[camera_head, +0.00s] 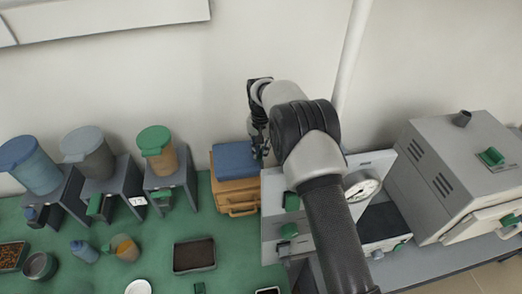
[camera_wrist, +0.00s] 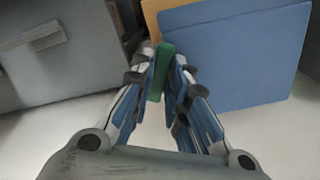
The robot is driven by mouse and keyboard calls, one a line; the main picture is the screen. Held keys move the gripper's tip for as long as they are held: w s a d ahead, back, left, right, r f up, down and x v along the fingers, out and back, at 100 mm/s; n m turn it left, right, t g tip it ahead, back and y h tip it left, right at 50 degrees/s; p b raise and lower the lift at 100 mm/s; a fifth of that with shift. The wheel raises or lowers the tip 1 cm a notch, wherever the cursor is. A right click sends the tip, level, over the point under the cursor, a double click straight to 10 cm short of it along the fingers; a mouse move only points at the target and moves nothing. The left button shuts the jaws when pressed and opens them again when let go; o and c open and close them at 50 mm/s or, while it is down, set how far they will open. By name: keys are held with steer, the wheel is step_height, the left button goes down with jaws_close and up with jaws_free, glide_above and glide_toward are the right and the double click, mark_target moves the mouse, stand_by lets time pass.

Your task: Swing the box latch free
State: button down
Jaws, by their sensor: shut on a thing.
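The box (camera_head: 237,190) is orange-brown with a blue lid (camera_head: 236,159) and a handle on its front. It stands on the green bench top, against the wall side. In the wrist view the blue lid (camera_wrist: 245,55) fills the upper right, with an orange strip of the box (camera_wrist: 152,14) beside it. A green latch (camera_wrist: 159,72) sits between my fingertips. My gripper (camera_wrist: 165,68) is shut on this latch, next to the box's edge. In the head view my gripper (camera_head: 262,145) is at the right side of the box, and the latch is hidden there.
A grey panel with a round gauge (camera_head: 362,188) stands close to the right of the box. A grey furnace (camera_head: 455,170) is farther right. Several hoppers on dark stands (camera_head: 172,177) are to the left. A dark tray (camera_head: 194,256) lies in front.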

steer(key=n, duration=0.5)
steer(key=shift+d, duration=0.1)
steer(key=shift+n, duration=0.4)
steer(key=c, duration=1.6)
jaws_free()
steer(key=shift+o, duration=0.2)
step_height(320, 180, up, 12)
